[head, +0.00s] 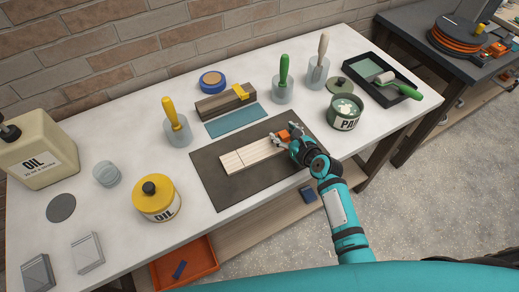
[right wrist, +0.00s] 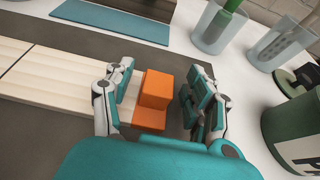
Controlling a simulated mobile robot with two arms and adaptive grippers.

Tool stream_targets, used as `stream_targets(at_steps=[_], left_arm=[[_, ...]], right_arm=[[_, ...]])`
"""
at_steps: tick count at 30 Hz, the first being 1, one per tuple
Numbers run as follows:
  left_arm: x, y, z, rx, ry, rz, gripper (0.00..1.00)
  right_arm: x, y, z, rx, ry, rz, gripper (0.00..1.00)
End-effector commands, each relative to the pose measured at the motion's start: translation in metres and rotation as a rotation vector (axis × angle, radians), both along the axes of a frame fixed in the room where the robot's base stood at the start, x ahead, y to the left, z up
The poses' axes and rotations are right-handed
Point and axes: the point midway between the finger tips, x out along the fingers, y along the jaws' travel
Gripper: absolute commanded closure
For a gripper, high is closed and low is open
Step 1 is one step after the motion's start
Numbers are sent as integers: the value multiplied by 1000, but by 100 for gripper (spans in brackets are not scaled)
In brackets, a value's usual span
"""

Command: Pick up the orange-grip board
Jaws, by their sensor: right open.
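The board (head: 249,156) is a pale wooden plank lying on a dark mat (head: 220,191). Its orange grip (head: 283,135) is at its right end. In the right wrist view the board (right wrist: 55,77) comes in from the left, and the orange grip (right wrist: 156,92) stands between the fingers. My right gripper (head: 288,140) is open, with its two fingers on either side of the grip. In the right wrist view a gap shows between the grip and the right finger of the gripper (right wrist: 160,105); the left finger is close to the grip. My left gripper is not in view.
Right of the mat stands a green paint can (head: 344,113). Behind the mat are a teal sheet (head: 237,120), a dark wooden block with a yellow part (head: 222,104), and brushes in cups, one green-handled (head: 283,82). A yellow oil tin (head: 156,199) stands at left.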

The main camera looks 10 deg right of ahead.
Motion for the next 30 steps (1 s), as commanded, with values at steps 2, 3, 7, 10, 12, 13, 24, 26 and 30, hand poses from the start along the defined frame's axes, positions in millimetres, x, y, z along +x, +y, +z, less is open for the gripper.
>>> stream_targets(at_steps=[2,3,7,10,12,13,24,26,30], left_arm=[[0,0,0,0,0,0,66],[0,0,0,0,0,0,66],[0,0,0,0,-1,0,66],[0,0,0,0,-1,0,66],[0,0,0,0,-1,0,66],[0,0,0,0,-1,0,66],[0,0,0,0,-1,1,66],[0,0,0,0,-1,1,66],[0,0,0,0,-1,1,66]], right_arm=[[2,0,-1,0,1,0,44],[2,0,-2,0,1,0,44],[1,0,-1,0,1,0,44],[1,1,-1,0,1,0,56],[1,1,-1,0,1,0,65],[1,1,-1,0,1,0,69],[1,1,-1,1,0,1,100],[1,1,-1,1,0,1,100],[2,1,1,2,-1,1,100]])
